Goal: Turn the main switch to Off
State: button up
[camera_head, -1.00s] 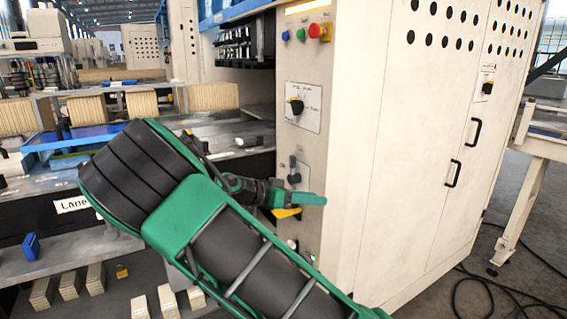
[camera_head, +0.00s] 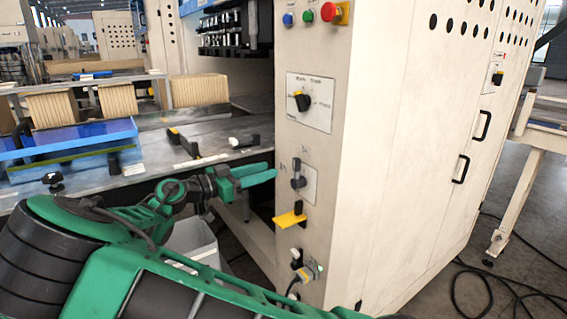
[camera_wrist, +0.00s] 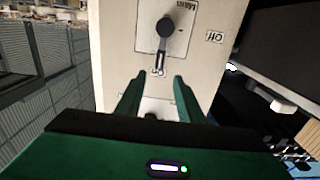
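The main switch (camera_head: 298,174) is a dark lever on a pale plate on the machine's front post, below a larger rotary selector. In the wrist view the switch (camera_wrist: 165,28) has a round dark hub, with its lever pointing down the picture. A partly cut-off "Main" label is above the hub, and the "Off" label (camera_wrist: 215,37) is to its right. My gripper (camera_head: 268,175) is just left of the switch in the head view. In the wrist view my gripper (camera_wrist: 159,78) has its green fingers apart, with nothing between them, below the lever's end.
A yellow handle (camera_head: 290,220) sticks out below the switch, with a cable plug (camera_head: 303,273) lower down. The rotary selector (camera_head: 301,102) and a red button (camera_head: 335,13) are above. A work table with blue trays (camera_head: 85,140) is to the left. Floor at right is open, with loose cables.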

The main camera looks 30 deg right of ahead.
aim_at(294, 162)
jog(key=d, duration=1)
jog(key=shift+w+d, duration=0.1)
jog(key=shift+w, duration=0.1)
jog(key=shift+c, duration=0.3)
grip_shut()
